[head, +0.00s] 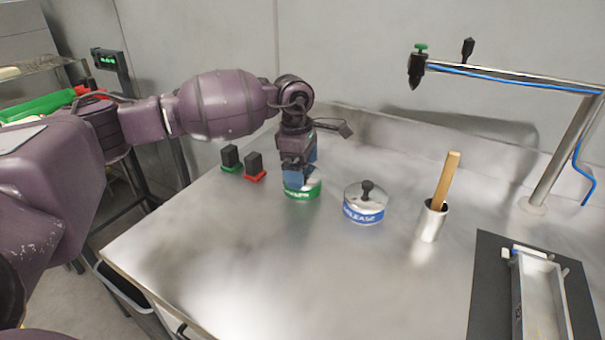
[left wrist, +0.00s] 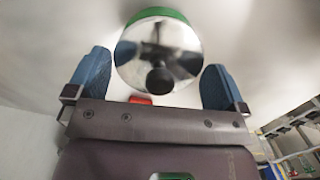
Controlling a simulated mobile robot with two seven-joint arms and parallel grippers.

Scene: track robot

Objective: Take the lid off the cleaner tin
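A round tin with a green band (head: 302,191) stands on the steel table under my left gripper; its label is mostly covered in the head view. In the left wrist view its shiny lid (left wrist: 150,45) with a black knob (left wrist: 160,79) is on the tin. My left gripper (head: 300,176) points down over it. Its two blue fingers are wide apart, one on each side of the knob, and nothing is held. Whether the fingers touch the tin I cannot tell. A second tin, with a blue RELEASE label (head: 364,214), stands to the right with its knobbed lid on. My right gripper does not show.
Two black-topped blocks, one green-based (head: 230,158) and one red-based (head: 253,168), stand left of the gripper. A metal cup (head: 430,223) with a wooden handle stands right of the tins. A tray (head: 541,300) on a black mat lies far right. The front table is clear.

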